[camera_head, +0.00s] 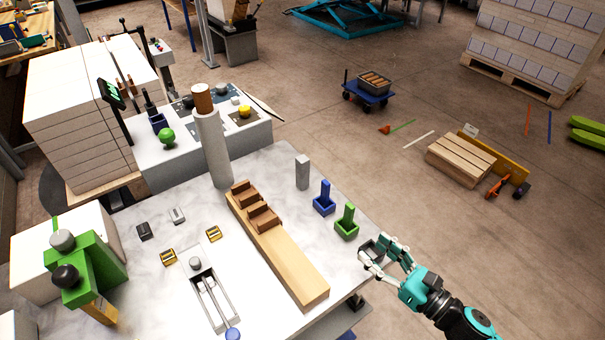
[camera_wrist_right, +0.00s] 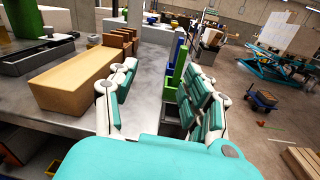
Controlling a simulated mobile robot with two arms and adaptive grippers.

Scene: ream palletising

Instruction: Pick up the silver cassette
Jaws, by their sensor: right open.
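A small silver block (camera_head: 178,215), which looks like the silver cassette, lies on the white marbled tabletop (camera_head: 140,212) at the left. A similar dark block (camera_head: 145,231) lies to its left, and two gold ones (camera_head: 168,257) (camera_head: 213,233) lie nearer the front. My right gripper (camera_head: 377,250) is open over the table's right edge, far to the right of the silver block. In the right wrist view its fingers (camera_wrist_right: 158,92) are spread, with no object visibly held. The silver block cannot be made out there. My left gripper is not in view.
A long wooden block (camera_head: 285,260) with brown slotted pieces stands between the gripper and the silver block. A blue holder (camera_head: 324,203), a green holder (camera_head: 347,226) and a grey post (camera_head: 303,172) line the right edge. A tall grey cylinder (camera_head: 212,150) stands behind.

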